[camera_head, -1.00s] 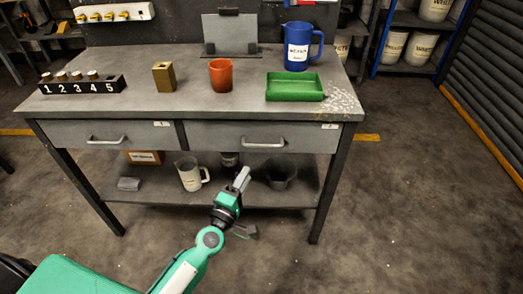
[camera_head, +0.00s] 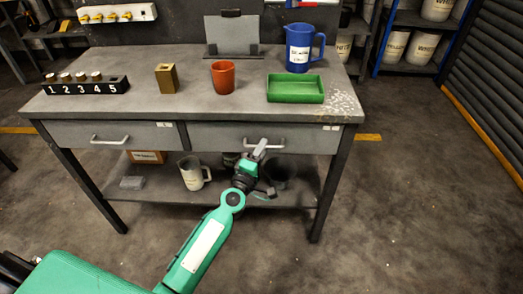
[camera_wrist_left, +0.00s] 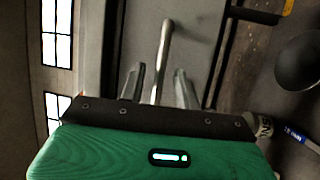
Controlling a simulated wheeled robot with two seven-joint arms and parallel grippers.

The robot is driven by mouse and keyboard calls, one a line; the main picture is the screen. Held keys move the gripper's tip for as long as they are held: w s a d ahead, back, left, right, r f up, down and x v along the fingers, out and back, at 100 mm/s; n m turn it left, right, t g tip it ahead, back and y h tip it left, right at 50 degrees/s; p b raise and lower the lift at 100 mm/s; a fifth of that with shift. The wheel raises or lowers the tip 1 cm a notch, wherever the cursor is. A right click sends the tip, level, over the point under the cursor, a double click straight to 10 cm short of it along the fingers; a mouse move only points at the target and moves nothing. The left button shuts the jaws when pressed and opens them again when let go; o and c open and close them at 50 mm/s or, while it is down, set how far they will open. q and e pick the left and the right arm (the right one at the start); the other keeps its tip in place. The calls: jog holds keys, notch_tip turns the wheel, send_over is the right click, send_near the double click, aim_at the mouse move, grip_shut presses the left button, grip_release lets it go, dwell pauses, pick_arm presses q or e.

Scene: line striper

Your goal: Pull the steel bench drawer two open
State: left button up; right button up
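The steel bench (camera_head: 150,98) has two drawers side by side, both shut. The right drawer front (camera_head: 215,137) has a small label at its right end and a bar handle (camera_head: 280,142); I take it as drawer two. My left gripper (camera_head: 262,148) is at this handle, partly covering it from the head camera. In the left wrist view, the gripper (camera_wrist_left: 158,75) is open, with the handle (camera_wrist_left: 165,40) running between its two fingers. A gap shows at the right finger; contact with the left finger is unclear. My right gripper is not in view.
The left drawer's handle (camera_head: 110,140) is clear. On top stand a blue jug (camera_head: 298,55), green tray (camera_head: 295,97), red cup (camera_head: 223,77), brass block (camera_head: 167,78) and numbered rack (camera_head: 85,88).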

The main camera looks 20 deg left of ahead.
pick_arm(q)
jog(key=shift+c, duration=0.2)
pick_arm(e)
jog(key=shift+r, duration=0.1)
pick_arm(q)
grip_shut()
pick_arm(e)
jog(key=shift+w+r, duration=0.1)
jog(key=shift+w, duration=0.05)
